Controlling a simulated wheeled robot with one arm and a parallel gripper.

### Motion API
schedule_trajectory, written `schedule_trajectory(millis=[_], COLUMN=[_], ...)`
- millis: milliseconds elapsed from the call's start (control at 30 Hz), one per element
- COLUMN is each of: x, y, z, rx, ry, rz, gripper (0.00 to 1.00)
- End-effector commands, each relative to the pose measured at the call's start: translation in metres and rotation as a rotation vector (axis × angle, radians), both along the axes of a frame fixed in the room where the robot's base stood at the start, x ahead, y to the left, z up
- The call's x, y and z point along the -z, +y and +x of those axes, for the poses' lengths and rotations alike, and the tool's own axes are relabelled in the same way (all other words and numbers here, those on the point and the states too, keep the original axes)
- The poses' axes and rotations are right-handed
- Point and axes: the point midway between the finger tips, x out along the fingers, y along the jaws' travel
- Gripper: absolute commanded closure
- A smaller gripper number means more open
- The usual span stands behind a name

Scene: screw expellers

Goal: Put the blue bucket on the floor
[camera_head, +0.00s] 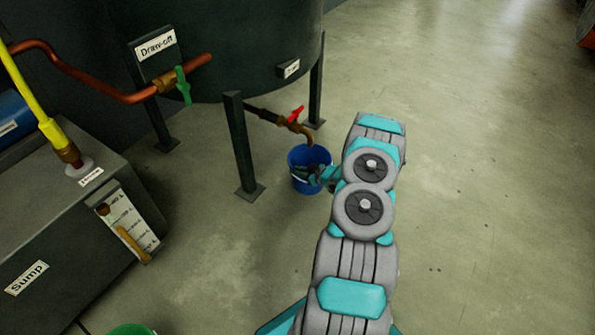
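The blue bucket (308,187) is upright below the brown tap spout (302,129) of the dark tank. I cannot tell whether its base touches the floor (470,190) or is a little above it. My gripper (316,174) is at the bucket's front right side, overlapping it in view. The fingers are small and partly hidden by my wrist, so I cannot tell whether they are shut on the bucket.
The dark tank (230,50) stands on legs, one leg (241,145) left of the bucket. The tap has a red handle (296,114). The sump box (50,225) is at left, with a green rim (130,329) at the bottom edge. The floor at right is clear.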

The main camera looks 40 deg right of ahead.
Motion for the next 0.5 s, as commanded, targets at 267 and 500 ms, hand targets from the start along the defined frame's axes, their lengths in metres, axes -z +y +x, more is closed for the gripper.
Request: schedule_trajectory(millis=[267, 500], x=[0.0000, -0.0022], y=[0.0002, 0.0003], z=[-0.0001, -0.0001], rx=[0.000, 0.000], ry=[0.000, 0.000], rz=[0.000, 0.000], gripper=[0.58, 0.58])
